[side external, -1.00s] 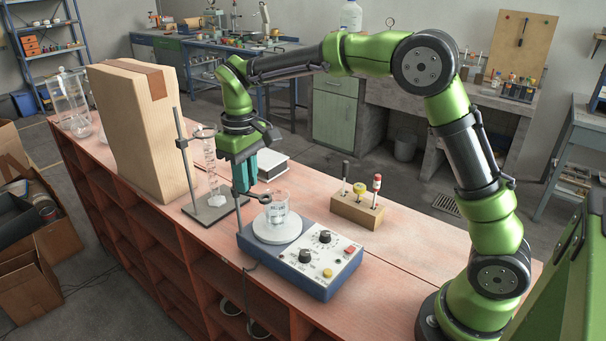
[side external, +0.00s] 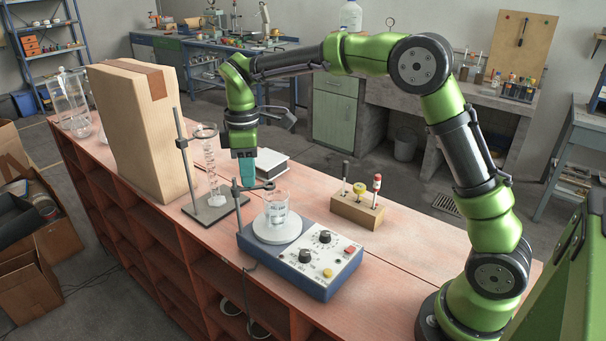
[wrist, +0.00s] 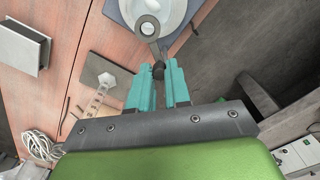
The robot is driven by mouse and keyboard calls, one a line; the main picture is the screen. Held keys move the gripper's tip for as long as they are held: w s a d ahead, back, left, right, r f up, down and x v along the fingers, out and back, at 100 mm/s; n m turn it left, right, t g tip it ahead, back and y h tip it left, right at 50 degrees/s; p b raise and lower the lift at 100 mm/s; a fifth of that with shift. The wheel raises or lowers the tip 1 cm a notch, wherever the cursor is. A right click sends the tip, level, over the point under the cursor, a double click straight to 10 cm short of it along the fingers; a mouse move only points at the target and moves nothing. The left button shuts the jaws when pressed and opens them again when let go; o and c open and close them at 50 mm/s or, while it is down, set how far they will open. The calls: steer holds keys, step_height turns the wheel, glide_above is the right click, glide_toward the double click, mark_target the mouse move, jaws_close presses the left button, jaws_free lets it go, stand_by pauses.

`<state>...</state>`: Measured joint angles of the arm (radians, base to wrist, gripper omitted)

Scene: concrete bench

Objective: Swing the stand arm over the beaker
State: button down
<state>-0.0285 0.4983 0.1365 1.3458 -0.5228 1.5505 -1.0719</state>
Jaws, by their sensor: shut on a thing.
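The blue stirrer (side external: 300,262) has a round pale plate with a clear glass beaker (side external: 277,210) upright on it. A thin stand rod (side external: 236,212) rises at its back left corner. The dark stand arm (side external: 258,187) reaches from the rod toward the beaker's rim; its ring end lies close to the rim's left back side. My gripper (side external: 247,185), with teal fingers, points down and is shut on the stand arm. In the wrist view a dark knob sits between the fingertips (wrist: 158,77), and the arm's ring (wrist: 153,41) overlaps the plate. I cannot tell whether the ring is centred over the beaker.
A second stand (side external: 214,209) holding a glass cylinder is close on the left, with a tall wooden-coloured box (side external: 140,130) behind it. A white box (side external: 268,163) lies behind my gripper. A wooden tool block (side external: 357,212) stands to the right. The bench front right is clear.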

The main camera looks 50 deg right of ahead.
stand_by(0.5)
steer(key=c, duration=1.1)
jaws_free()
steer(key=shift+r, duration=0.1)
step_height(320, 180, up, 17)
steer(key=shift+f, duration=0.2)
